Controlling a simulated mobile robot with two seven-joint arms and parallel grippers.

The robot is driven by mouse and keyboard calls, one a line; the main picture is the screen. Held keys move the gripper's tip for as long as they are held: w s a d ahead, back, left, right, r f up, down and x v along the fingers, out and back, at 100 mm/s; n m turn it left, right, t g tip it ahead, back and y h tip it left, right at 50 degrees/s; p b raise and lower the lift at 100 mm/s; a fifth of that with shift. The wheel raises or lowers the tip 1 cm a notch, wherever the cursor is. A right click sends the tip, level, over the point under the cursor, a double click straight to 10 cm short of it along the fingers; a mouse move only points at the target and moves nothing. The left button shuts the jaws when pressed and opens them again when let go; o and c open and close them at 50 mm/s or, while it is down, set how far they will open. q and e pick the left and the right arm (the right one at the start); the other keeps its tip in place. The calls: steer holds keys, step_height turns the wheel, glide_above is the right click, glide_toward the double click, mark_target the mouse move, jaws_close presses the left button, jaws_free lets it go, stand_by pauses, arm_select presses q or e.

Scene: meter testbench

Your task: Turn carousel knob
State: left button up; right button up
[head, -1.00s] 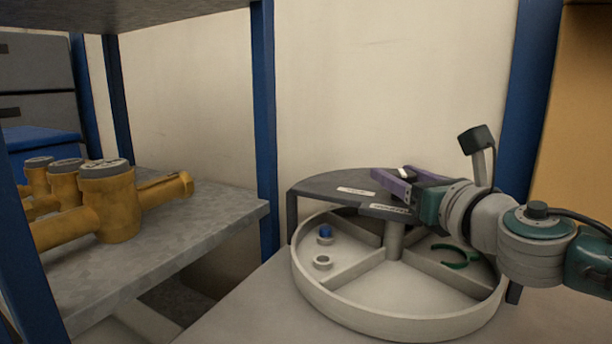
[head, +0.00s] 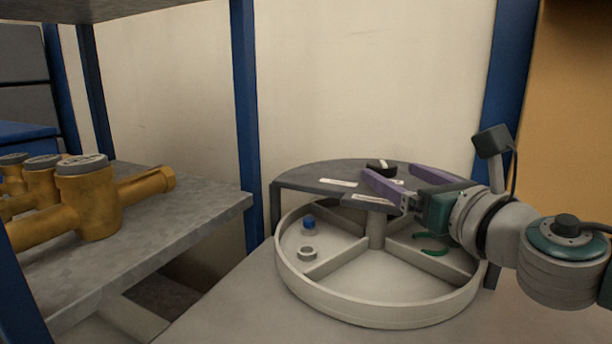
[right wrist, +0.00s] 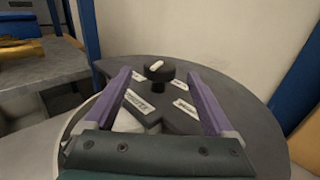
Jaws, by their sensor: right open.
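The carousel is a round pale tray (head: 380,312) with dividers, under a dark grey half cover (head: 300,178). The black knob (head: 381,167) with a white mark stands on top of the cover. In the right wrist view the knob (right wrist: 159,70) is just beyond the fingertips, centred between them. My right gripper (head: 390,170) is open, its two purple fingers apart over the cover, with the knob near the gap between their tips. It also shows in the right wrist view (right wrist: 160,73). My left gripper is not in view.
The tray holds a small blue-topped item (head: 308,224), a pale ring (head: 307,253) and a green curved piece (head: 432,245). Labels lie on the cover. Yellow meters (head: 88,205) stand on a grey shelf at left. A blue post (head: 245,120) rises behind.

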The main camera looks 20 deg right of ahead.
steer(key=s, duration=0.5)
steer(key=shift+s+a, duration=0.1)
steer(key=shift+a, duration=0.1)
